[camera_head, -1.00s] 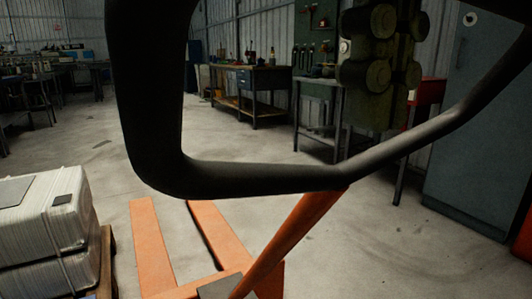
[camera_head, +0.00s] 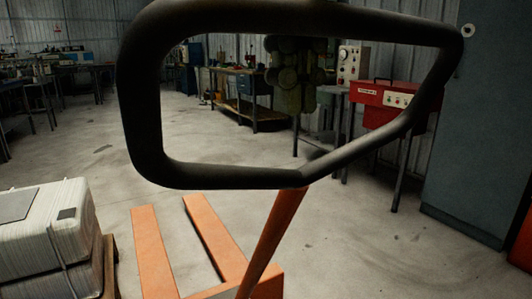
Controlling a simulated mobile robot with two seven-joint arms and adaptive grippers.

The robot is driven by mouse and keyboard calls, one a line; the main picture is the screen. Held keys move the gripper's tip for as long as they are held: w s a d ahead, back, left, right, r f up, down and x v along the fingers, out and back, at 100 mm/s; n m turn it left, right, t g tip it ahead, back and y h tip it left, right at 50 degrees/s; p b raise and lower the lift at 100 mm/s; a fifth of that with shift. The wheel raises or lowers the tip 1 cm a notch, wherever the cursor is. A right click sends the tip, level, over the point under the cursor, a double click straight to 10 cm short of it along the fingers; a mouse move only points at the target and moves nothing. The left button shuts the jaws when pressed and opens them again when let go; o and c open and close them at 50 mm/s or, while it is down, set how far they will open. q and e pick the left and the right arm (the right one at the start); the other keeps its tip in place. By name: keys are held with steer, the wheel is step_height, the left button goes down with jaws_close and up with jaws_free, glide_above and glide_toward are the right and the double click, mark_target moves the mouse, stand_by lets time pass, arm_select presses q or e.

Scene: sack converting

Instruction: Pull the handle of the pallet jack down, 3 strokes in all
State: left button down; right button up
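The pallet jack's black handle loop (camera_head: 230,178) fills the upper middle of the view. Its orange shaft (camera_head: 270,240) runs down from the loop, tilted, to the orange jack body at the bottom edge. My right gripper is not in view.
The jack's orange forks (camera_head: 153,250) extend over the floor. A red machine (camera_head: 385,96), a workbench (camera_head: 240,75) and a blue-grey cabinet (camera_head: 485,130) stand behind. The central floor is clear.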

arm_select(q)
steer(key=shift+w+a+r, duration=0.45)
steer(key=shift+w+r, duration=0.1)
steer(key=shift+w, duration=0.2)
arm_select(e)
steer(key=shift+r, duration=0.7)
arm_select(q)
steer(key=shift+p, duration=0.35)
steer(key=w+a+r+p, duration=0.2)
steer(key=w+a+p, duration=0.1)
steer(key=w, duration=0.3)
steer(key=shift+a+p, duration=0.25)
steer(key=shift+p, duration=0.25)
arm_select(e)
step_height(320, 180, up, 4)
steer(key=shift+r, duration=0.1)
arm_select(q)
steer(key=shift+r, duration=0.1)
